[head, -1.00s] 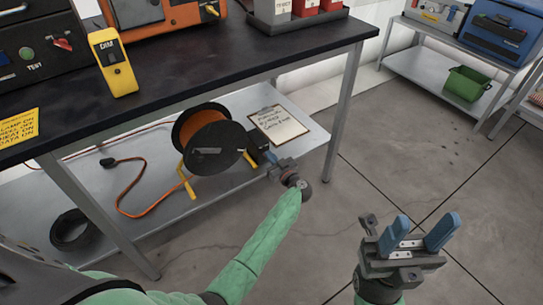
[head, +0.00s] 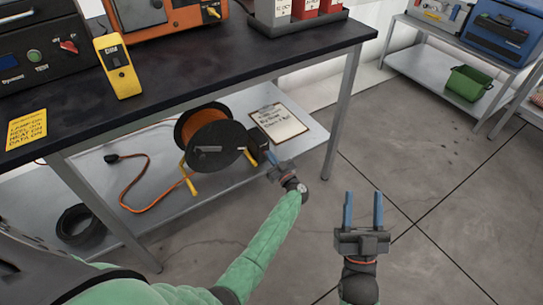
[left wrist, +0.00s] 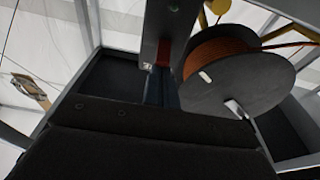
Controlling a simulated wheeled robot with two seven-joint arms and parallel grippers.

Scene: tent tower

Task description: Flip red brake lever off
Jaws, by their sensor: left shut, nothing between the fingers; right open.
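A cable reel (head: 222,146) with a black side disc and orange cord stands on the lower shelf of the bench. My left gripper (head: 270,157) is at the right side of the reel, next to a dark box (head: 257,139) there. Its blue fingers are together and hold nothing. In the left wrist view the shut fingers (left wrist: 160,84) point at a small red part (left wrist: 163,57), possibly the brake lever, on a grey upright piece beside the reel (left wrist: 235,80). Contact cannot be told. In the head view the lever is hidden. My right gripper (head: 363,210) is open and empty above the floor.
The dark bench top (head: 190,80) overhangs the lower shelf, with a metal leg (head: 342,115) right of my left gripper. A clipboard (head: 279,123) lies behind the gripper. A yellow handheld meter (head: 118,68) stands on the bench. The floor at right is clear.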

